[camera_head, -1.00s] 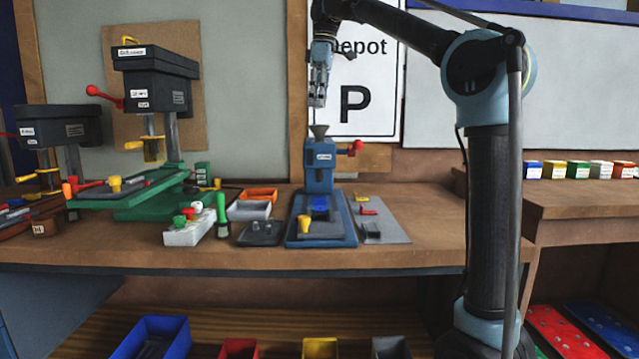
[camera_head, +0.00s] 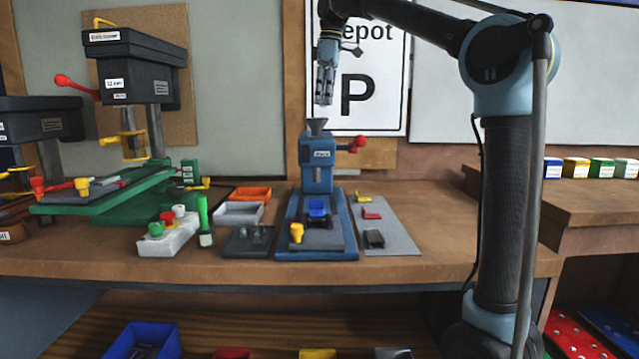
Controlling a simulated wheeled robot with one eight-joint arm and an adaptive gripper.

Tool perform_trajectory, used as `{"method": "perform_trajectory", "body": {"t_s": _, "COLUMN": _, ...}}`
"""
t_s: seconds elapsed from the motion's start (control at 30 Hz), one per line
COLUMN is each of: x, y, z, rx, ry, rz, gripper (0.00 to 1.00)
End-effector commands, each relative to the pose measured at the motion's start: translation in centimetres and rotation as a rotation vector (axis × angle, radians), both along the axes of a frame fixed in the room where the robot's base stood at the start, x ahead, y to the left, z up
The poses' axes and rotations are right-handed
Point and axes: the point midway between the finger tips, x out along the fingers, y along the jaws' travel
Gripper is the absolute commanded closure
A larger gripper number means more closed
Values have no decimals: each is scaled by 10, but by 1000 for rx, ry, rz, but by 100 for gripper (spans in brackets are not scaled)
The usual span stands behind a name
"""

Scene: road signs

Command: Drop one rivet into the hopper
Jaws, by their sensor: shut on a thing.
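The hopper (camera_head: 317,127) is a small grey funnel on top of a blue press (camera_head: 317,165) with a red-knobbed lever, at the middle of the workbench. My gripper (camera_head: 324,102) points down just above the hopper, slightly to its right in the picture. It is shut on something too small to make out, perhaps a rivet. A dark tray (camera_head: 248,241) left of the press holds a few small grey pieces that may be rivets. The inside of the hopper is hidden from this angle.
A white block (camera_head: 168,236) with coloured knobs, an orange tray (camera_head: 250,194) and a grey mat (camera_head: 386,225) flank the blue press. A sign (camera_head: 370,85) hangs behind. The bench right of the mat is clear.

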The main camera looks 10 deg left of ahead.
Motion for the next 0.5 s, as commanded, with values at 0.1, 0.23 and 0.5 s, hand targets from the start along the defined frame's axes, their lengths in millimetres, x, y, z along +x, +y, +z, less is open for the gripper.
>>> {"method": "perform_trajectory", "body": {"t_s": 0.1, "x": -1, "y": 1, "z": -13, "rx": 0, "ry": 0, "rz": 2, "gripper": 100}}
{"method": "perform_trajectory", "body": {"t_s": 0.23, "x": -1, "y": 1, "z": -23, "rx": 0, "ry": 0, "rz": 2, "gripper": 100}}
{"method": "perform_trajectory", "body": {"t_s": 0.5, "x": -1, "y": 1, "z": -32, "rx": 0, "ry": 0, "rz": 2, "gripper": 100}}
